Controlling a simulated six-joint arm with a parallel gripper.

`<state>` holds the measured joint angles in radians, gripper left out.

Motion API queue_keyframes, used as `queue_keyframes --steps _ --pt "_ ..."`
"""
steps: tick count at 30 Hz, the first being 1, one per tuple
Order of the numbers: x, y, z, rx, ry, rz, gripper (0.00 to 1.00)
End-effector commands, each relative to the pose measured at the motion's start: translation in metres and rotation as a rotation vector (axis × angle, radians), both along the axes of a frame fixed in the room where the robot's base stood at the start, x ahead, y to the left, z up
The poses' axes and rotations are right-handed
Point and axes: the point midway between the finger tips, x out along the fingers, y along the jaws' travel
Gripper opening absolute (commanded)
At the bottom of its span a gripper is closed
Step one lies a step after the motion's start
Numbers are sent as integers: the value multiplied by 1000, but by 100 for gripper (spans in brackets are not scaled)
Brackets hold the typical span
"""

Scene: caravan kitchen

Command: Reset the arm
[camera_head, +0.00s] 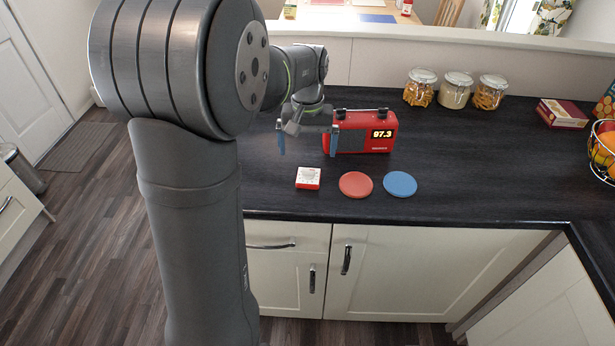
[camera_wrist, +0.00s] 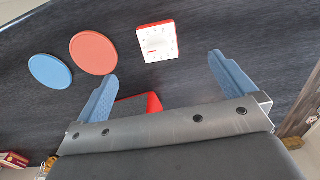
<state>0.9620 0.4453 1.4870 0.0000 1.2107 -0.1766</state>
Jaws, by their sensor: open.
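My gripper (camera_head: 307,143) is above the dark worktop (camera_head: 455,185), in front of the left end of a red radio (camera_head: 365,133) that reads 97.3. Its two blue fingers are wide apart with nothing between them, and they show in the wrist view (camera_wrist: 165,90) too. My arm comes in from the left and hides part of the worktop there. In the wrist view the radio (camera_wrist: 152,103) is mostly hidden behind my gripper; only a red part shows.
A red and white timer (camera_head: 308,178), a red disc (camera_head: 356,185) and a blue disc (camera_head: 400,184) lie near the worktop's front edge. Several glass jars (camera_head: 455,90) stand at the back. A box (camera_head: 562,113) and a fruit basket (camera_head: 603,150) are at the right.

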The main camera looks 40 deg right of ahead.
Motion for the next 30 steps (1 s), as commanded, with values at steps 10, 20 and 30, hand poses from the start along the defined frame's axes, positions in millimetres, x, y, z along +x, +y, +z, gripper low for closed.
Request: queue_keyframes --steps 10,20,30 --pt "0 -1 66 -4 -3 0 100" --pt "0 0 91 -1 -1 0 100" --pt "0 0 91 -1 -1 0 100"
